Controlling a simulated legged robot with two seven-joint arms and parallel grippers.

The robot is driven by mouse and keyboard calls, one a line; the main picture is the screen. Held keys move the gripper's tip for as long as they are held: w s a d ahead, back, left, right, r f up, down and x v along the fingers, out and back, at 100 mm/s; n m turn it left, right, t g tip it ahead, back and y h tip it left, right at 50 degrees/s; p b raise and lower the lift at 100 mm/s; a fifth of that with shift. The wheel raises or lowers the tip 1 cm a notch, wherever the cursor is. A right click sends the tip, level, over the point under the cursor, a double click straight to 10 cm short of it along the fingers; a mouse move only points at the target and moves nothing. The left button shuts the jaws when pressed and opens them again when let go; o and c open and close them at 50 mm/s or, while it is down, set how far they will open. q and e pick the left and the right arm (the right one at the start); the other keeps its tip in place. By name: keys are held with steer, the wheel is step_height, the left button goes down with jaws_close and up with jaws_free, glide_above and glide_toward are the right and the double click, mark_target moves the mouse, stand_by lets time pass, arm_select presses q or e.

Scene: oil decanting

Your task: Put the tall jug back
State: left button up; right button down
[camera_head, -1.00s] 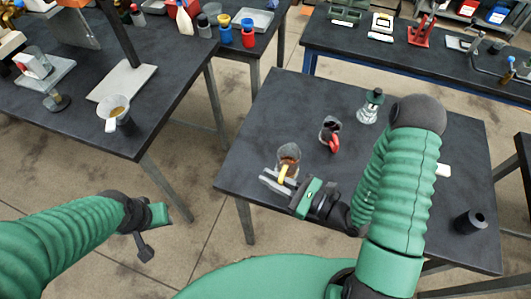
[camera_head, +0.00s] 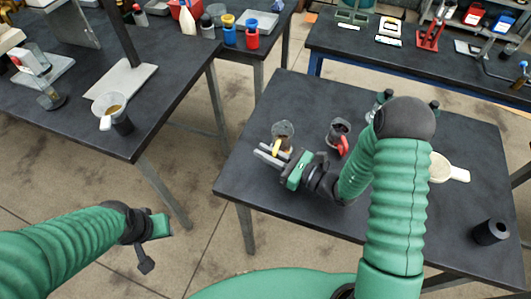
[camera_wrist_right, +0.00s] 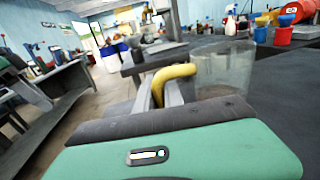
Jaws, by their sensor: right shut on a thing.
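A clear jug (camera_head: 283,129) with a yellow handle and a little brown liquid low inside is at the left part of the near table (camera_head: 300,95). It looks upright; I cannot tell whether its base touches the table. My right gripper (camera_head: 269,153) is shut on its yellow handle. In the right wrist view the jug (camera_wrist_right: 222,68) is right of the fingers, with the handle between them. A second jug (camera_head: 339,131) with a red handle stands to its right. My left gripper (camera_head: 150,245) hangs empty over the floor at the left; its jaw opening is unclear.
A kettle-like pot (camera_head: 384,97) is partly hidden behind my right arm. A white handled pan (camera_head: 442,168) and a black cup (camera_head: 490,232) are at the right. The left table holds a white funnel (camera_head: 108,106) and a stand. The table's left front is clear.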

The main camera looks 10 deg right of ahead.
steer(key=shift+f, duration=0.3)
steer(key=c, duration=1.5)
jaws_free()
steer(key=shift+f, duration=0.1)
steer(key=shift+o, duration=0.2)
steer(key=shift+s, duration=0.1)
steer(key=b+v, duration=0.1)
steer(key=v, duration=1.1)
